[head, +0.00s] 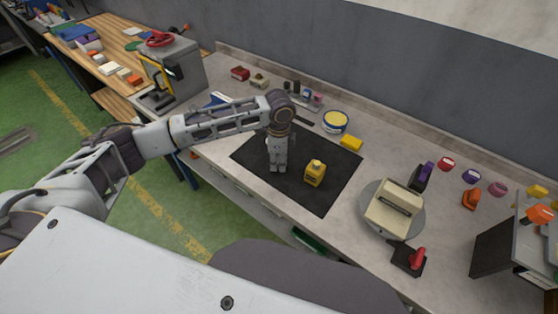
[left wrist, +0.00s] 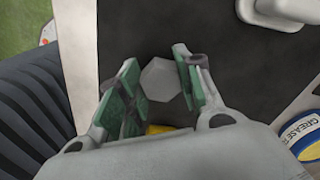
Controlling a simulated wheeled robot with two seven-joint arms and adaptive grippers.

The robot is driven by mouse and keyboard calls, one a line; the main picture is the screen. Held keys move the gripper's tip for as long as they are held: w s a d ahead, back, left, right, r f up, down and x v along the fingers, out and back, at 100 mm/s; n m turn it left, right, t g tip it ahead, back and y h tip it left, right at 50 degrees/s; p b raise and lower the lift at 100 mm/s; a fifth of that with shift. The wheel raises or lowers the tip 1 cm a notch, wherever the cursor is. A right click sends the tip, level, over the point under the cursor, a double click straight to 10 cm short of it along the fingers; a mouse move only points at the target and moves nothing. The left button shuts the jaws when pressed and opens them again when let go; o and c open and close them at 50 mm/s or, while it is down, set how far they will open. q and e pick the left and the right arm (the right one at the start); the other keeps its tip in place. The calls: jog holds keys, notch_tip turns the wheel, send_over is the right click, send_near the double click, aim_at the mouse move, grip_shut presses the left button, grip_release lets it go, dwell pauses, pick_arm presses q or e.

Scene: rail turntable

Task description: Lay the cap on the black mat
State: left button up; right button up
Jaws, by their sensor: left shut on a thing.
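My left gripper (head: 278,169) points down over the left part of the black mat (head: 322,199). In the left wrist view, its green-padded fingers (left wrist: 160,84) are closed on a grey, roughly hexagonal piece (left wrist: 160,79), which looks like the cap. In the head view the fingers hide the cap, and its exact height above the mat cannot be told. A yellow bottle (head: 314,174) stands on the mat just right of the gripper. A yellow patch (left wrist: 158,129) shows below the fingers in the left wrist view. My right gripper is not in view.
Behind the mat are a grease tin (head: 335,121) and a yellow block (head: 351,143). A round turntable (head: 416,224) with a cream object stands to the right, near a red-handled device (head: 411,259).

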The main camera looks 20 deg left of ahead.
pick_arm(q)
jog(key=shift+f, duration=0.3)
jog(key=shift+f, duration=0.1)
jog(key=o, duration=1.1)
jog(key=shift+o, duration=0.2)
notch_tip(320, 180, up, 12)
dwell(0.5)
